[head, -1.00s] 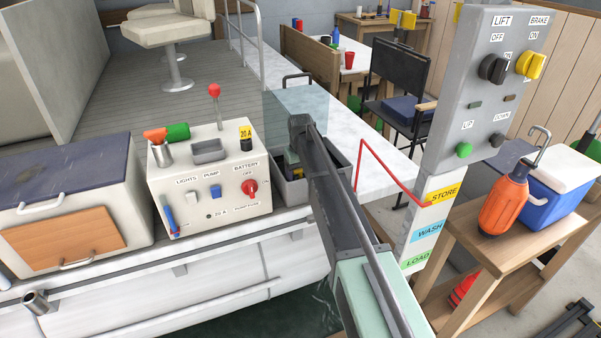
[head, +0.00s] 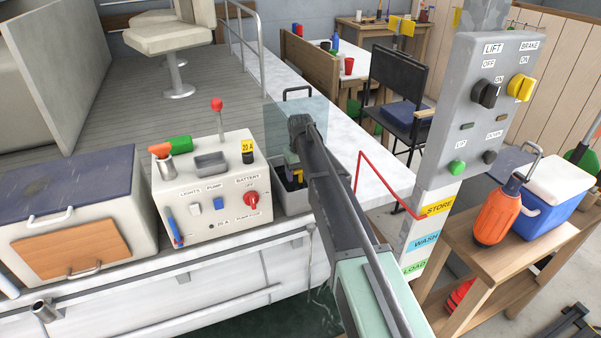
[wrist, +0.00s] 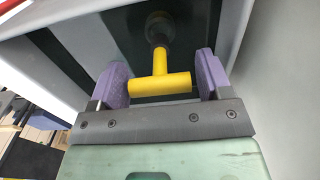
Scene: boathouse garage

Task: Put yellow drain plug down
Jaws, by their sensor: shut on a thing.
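The yellow drain plug (wrist: 160,82) has a T-shaped handle with a dark round part at its far end. In the wrist view it lies between the purple pads of my gripper (wrist: 161,84), which is shut on the handle's crossbar. The plug is inside or just over the grey open bin (head: 293,203) beside the white control box; the bin's walls show around it in the wrist view (wrist: 235,30). I cannot tell whether the dark end touches the bin's floor. In the head view my arm hides most of the plug and gripper.
The white control box (head: 208,212) with a red-topped lever (head: 217,105) stands left of the bin. A clear panel (head: 285,122) rises behind the bin. A red rail (head: 375,178) and the grey lift post (head: 470,120) stand to the right.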

